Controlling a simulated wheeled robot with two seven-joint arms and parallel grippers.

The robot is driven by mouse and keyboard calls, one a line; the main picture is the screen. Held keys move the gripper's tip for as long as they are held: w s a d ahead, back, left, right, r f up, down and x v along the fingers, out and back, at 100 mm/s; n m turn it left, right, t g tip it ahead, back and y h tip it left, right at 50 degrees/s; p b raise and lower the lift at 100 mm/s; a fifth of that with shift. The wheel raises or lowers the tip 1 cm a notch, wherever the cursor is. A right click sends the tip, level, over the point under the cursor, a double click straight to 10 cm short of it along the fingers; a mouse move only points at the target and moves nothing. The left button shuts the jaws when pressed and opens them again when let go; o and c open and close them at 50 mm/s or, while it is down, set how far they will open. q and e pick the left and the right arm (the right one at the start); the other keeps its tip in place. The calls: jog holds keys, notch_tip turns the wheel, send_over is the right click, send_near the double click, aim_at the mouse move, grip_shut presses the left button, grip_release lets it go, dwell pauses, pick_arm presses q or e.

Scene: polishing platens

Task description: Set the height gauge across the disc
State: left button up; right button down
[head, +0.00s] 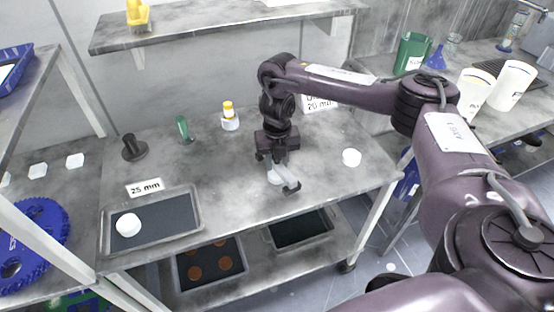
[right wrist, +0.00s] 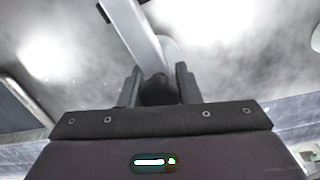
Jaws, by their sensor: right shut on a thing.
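My right gripper (head: 277,158) is over the middle of the grey bench and points down. It is shut on the height gauge (head: 288,180), a grey bar with dark hooked ends. In the right wrist view the gripper (right wrist: 158,85) grips a dark part of the gauge, and the bar (right wrist: 140,35) runs up and left. A white disc (head: 273,177) lies on the bench partly hidden by the gauge; it also shows behind the bar in the right wrist view (right wrist: 172,50). I cannot tell whether gauge and disc touch. My left gripper is not in view.
A second white disc (head: 351,157) lies to the right. A tray (head: 185,233) marked 25 mm holds another white disc (head: 128,225). A black stand (head: 133,148), a green item (head: 184,128) and a yellow-capped bottle (head: 229,117) stand behind. Bench between tray and gauge is clear.

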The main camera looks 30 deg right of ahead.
jog(key=shift+f, duration=0.3)
dwell(0.5)
jog(key=shift+f, duration=0.6)
dwell(1.4)
jog(key=c, duration=1)
grip_release()
notch_tip(320, 180, up, 8)
jog(key=shift+f+p, duration=0.1)
jog(key=shift+p, duration=1.05)
